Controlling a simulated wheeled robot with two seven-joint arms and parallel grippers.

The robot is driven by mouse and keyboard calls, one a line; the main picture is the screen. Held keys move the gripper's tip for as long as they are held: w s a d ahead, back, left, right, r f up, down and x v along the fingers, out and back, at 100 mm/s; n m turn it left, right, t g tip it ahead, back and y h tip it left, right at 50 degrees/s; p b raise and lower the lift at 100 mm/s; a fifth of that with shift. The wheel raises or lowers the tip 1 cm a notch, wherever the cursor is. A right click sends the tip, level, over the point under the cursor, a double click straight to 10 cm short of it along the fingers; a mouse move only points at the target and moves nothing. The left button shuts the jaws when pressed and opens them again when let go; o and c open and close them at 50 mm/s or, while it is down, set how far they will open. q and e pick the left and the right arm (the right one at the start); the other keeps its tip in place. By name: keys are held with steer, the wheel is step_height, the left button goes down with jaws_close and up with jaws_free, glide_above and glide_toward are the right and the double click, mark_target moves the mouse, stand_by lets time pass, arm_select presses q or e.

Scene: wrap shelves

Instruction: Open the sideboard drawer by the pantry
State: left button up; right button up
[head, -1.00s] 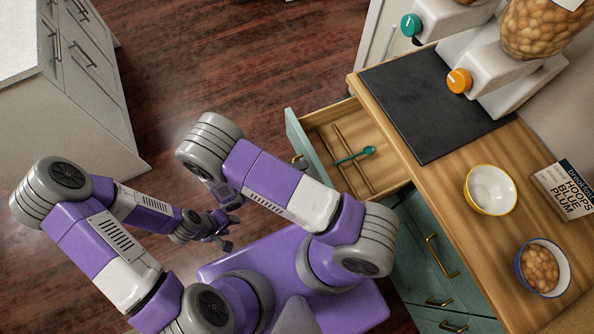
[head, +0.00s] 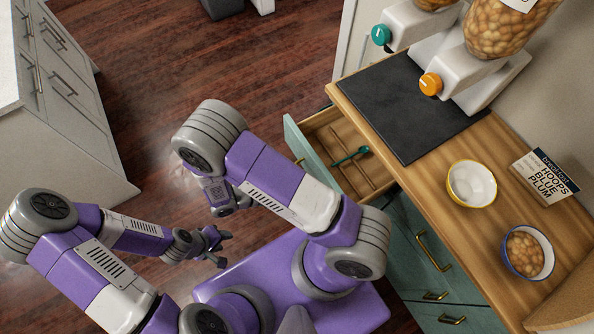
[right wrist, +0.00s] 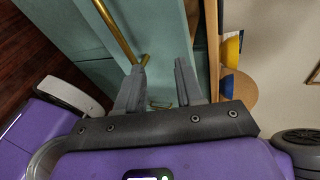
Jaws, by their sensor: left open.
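The teal sideboard drawer (head: 306,146) stands partly out from under the wooden counter. A teal spoon (head: 350,156) and wooden dividers lie inside. Its brass handle is mostly hidden in the head view. In the right wrist view, my right gripper (right wrist: 158,85) has its fingers apart with nothing between them. A brass bar handle (right wrist: 118,30) on a teal front ends close to the left finger; I cannot tell whether they touch. My right fingertips are not clear in the head view. My left gripper (head: 220,245) is open and empty above the floor, away from the sideboard.
The counter (head: 440,180) carries a dark mat (head: 400,105), dispensers, a white bowl with a yellow rim (head: 471,184), a filled bowl (head: 525,252) and a sign (head: 545,177). Closed teal fronts with brass handles (head: 433,250) are below. A white cabinet (head: 60,120) stands left; open floor lies between.

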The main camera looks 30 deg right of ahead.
steer(key=s+a+f+m+g+y, duration=0.4)
steer(key=s+a+f+m+y, duration=0.35)
steer(key=m+y, duration=0.6)
steer(key=w+f+m+t+y, duration=0.2)
steer(key=w+m+t, duration=0.1)
steer(key=m, duration=0.8)
steer(key=w+f+m+t+y, duration=0.2)
steer(key=w+m+t, duration=0.2)
steer(key=m, duration=0.7)
steer(key=shift+w+d+f, duration=0.25)
steer(key=shift+d, duration=0.05)
